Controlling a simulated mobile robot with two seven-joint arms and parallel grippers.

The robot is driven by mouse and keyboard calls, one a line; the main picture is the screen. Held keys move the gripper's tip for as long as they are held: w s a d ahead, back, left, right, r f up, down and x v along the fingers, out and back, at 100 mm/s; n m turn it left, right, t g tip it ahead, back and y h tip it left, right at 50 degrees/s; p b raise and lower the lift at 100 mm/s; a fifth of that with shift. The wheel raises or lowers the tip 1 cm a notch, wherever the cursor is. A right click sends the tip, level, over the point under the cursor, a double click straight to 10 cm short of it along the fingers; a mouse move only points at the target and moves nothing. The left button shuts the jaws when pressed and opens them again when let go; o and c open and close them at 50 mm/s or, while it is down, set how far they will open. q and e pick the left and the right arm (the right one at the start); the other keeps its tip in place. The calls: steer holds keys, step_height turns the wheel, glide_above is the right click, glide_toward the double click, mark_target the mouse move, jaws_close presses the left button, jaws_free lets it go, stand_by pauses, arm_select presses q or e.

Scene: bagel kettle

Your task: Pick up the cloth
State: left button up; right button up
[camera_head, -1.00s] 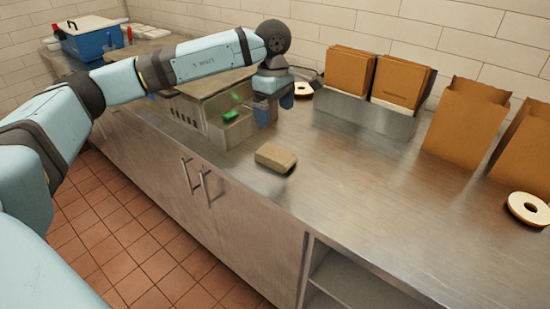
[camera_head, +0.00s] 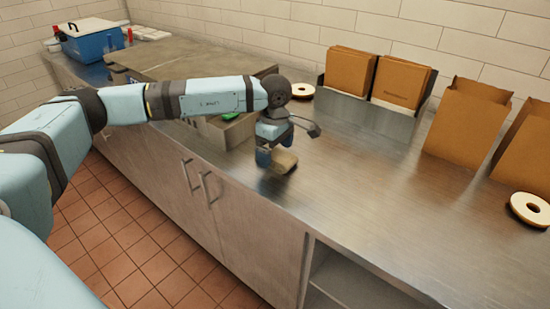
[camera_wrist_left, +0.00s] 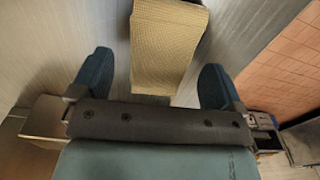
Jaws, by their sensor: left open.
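The cloth is a tan folded block (camera_head: 285,160) lying on the steel counter near its front edge. My left gripper (camera_head: 273,157) is just above and beside it in the head view and covers part of it. In the left wrist view the cloth (camera_wrist_left: 165,50) lies ahead, between the lines of the two blue fingers. My left gripper (camera_wrist_left: 156,80) is open there, with nothing between its fingers that I can see gripped. Whether a finger touches the cloth I cannot tell. My right gripper is in neither view.
A metal box with a green item (camera_head: 231,116) stands left of the cloth, partly behind my arm. Brown paper bags in a metal holder (camera_head: 375,108) stand at the back. Bagels lie behind (camera_head: 302,90) and at far right (camera_head: 530,209). The counter's middle right (camera_head: 400,200) is clear.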

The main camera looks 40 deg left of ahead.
mark_target(275, 154)
arm_select(q)
steer(key=shift+f, duration=0.9)
steer(key=c, duration=1)
step_height(275, 154, up, 20)
steer(key=p, duration=0.1)
steer(key=shift+o, duration=0.8)
steer(key=shift+c, duration=0.5)
